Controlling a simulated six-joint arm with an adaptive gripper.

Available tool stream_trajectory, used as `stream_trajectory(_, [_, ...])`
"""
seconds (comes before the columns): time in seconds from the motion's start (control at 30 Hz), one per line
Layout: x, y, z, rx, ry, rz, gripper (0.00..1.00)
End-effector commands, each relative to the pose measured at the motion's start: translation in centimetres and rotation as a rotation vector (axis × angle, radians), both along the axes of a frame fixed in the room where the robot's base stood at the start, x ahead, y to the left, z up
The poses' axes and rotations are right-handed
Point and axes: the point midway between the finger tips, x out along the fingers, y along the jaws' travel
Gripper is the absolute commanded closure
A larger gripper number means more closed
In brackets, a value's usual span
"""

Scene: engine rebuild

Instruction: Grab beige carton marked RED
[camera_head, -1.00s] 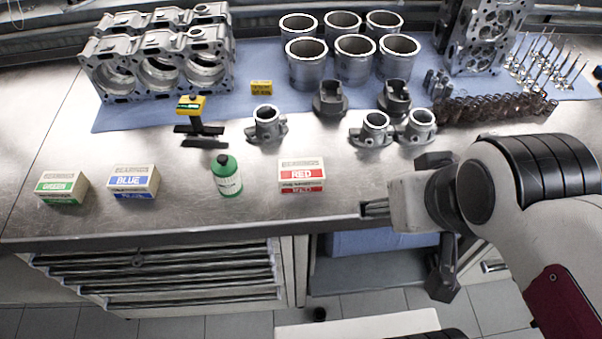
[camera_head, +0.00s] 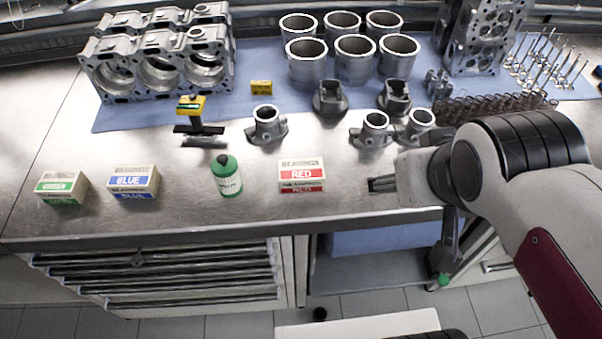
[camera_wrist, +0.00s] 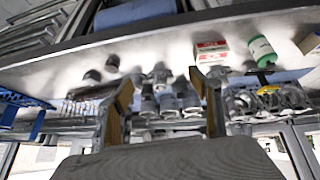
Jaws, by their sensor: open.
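The beige carton marked RED (camera_head: 302,174) stands on the steel bench near its front edge, with a white top and red bands. In the wrist view the carton (camera_wrist: 211,50) shows beyond and above the right finger, not between the fingers. The two fingers (camera_wrist: 163,98) are spread apart with nothing held between them.
A green bottle (camera_head: 227,175) stands left of the carton; the BLUE carton (camera_head: 134,181) and GREEN carton (camera_head: 62,188) are farther left. Metal pistons (camera_head: 372,130) and cylinder liners (camera_head: 354,58) stand behind. The bench between gripper and carton is bare.

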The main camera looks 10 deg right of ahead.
Motion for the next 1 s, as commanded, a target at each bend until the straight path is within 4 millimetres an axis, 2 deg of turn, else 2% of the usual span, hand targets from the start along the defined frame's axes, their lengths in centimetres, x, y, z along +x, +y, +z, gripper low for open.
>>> stream_trajectory(0.3, [8.8, -4.7, 3.0, -0.196, -0.162, 0.027, 0.38])
stream_trajectory(0.5, [14.4, -6.3, 4.9, -0.305, -0.266, 0.1, 0.38])
stream_trajectory(0.77, [21.2, -6.4, 6.0, -0.4, -0.381, 0.248, 0.38])
stream_trajectory(1.0, [26.3, -4.9, 5.5, -0.435, -0.468, 0.426, 0.38])
